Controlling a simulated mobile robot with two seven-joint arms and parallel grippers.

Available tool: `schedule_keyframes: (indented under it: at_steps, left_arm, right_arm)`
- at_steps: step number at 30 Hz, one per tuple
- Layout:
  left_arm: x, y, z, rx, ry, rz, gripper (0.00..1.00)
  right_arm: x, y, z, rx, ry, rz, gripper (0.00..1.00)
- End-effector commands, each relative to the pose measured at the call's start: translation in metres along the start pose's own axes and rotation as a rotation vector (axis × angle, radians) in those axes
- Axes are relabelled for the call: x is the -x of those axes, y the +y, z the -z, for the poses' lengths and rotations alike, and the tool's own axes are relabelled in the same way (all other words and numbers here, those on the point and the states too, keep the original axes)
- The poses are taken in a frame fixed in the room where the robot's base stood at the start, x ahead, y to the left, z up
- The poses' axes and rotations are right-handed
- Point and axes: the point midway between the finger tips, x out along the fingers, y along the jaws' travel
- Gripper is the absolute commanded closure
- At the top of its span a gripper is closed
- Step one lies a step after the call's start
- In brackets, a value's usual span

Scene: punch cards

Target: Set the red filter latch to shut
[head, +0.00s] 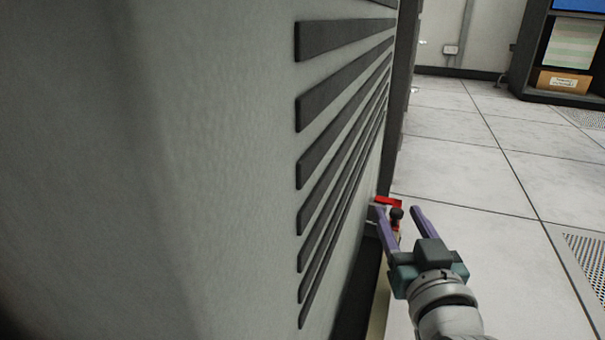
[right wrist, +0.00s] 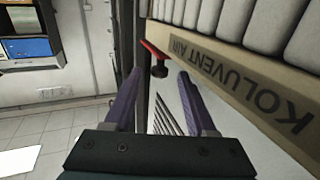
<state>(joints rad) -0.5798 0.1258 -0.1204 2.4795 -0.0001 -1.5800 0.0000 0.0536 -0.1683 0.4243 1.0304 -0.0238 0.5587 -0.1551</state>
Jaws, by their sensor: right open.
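The red filter latch (head: 386,200) is low on the near cabinet's far edge, with a dark round knob (head: 396,214) on it. In the right wrist view the red latch (right wrist: 152,47) and its dark knob (right wrist: 159,71) are beside the filter's cardboard frame (right wrist: 215,65). My right gripper (head: 400,209) is open, its purple fingers one on each side of the knob. The right wrist view shows the knob between the open fingertips (right wrist: 159,74); I cannot tell whether they touch it. The fingers hide part of the latch. My left gripper is not in view.
The grey cabinet side (head: 220,130) with dark slats (head: 330,85) fills the left of the head view. White floor tiles (head: 465,180) lie clear to the right. A dark shelf (head: 520,65) with a cardboard box (head: 564,82) stands far back.

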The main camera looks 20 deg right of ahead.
Motion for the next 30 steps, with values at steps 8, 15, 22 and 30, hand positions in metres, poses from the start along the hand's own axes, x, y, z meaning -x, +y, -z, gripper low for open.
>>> schedule_keyframes:
  at_steps: [8,15,22,30]
  left_arm:
    - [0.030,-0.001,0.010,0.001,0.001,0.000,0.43]
    - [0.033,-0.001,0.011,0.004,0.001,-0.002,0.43]
    - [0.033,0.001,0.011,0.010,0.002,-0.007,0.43]
    - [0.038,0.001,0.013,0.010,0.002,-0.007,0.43]
  right_arm:
    - [0.056,0.000,0.003,-0.001,-0.006,0.000,0.44]
    - [0.074,0.000,0.001,-0.001,-0.002,0.000,0.44]
    - [0.074,0.000,0.000,-0.001,-0.001,0.000,0.44]
    - [0.073,0.000,0.006,0.001,-0.004,0.003,0.44]
